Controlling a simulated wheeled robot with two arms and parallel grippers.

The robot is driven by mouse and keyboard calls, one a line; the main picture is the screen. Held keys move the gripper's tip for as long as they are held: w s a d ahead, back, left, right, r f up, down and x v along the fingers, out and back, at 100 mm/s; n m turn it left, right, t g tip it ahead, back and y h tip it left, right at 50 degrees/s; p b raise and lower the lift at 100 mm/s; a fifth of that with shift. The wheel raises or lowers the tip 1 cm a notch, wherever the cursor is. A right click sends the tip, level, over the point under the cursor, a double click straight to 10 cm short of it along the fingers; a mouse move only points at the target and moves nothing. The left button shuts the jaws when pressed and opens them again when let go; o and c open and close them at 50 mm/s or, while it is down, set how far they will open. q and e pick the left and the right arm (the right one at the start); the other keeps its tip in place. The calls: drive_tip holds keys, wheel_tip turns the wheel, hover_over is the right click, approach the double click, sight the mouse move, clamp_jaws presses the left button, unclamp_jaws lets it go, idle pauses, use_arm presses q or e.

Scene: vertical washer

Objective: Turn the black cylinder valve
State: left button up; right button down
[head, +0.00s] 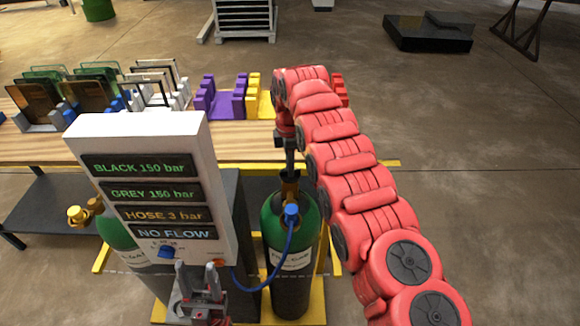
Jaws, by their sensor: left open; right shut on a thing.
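The black cylinder (290,288) stands upright right of the panel, with a green shoulder and a white label. A blue hose (288,240) joins a blue fitting on its front. My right gripper (290,166) points down at the cylinder's top and is shut on its valve, which the gripper and the dark neck mostly hide. My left gripper (200,280) is open and empty, pointing up below the panel's blue knob (167,252). The panel (190,130) reads BLACK 150 bar, GREY 150 bar, HOSE 3 bar, NO FLOW.
A second green-topped cylinder (115,232) with a brass fitting (80,214) stands left, partly behind the panel. A wooden table (40,150) behind carries coloured racks (220,100). A yellow frame (318,300) surrounds the cylinders' base.

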drive_tip(key=m, duration=0.5)
drive_tip(key=shift+m, duration=0.3)
drive_tip(key=m, duration=0.5)
drive_tip(key=shift+m, duration=0.3)
drive_tip(key=c, duration=0.9)
unclamp_jaws()
drive_tip(key=shift+r, duration=0.1)
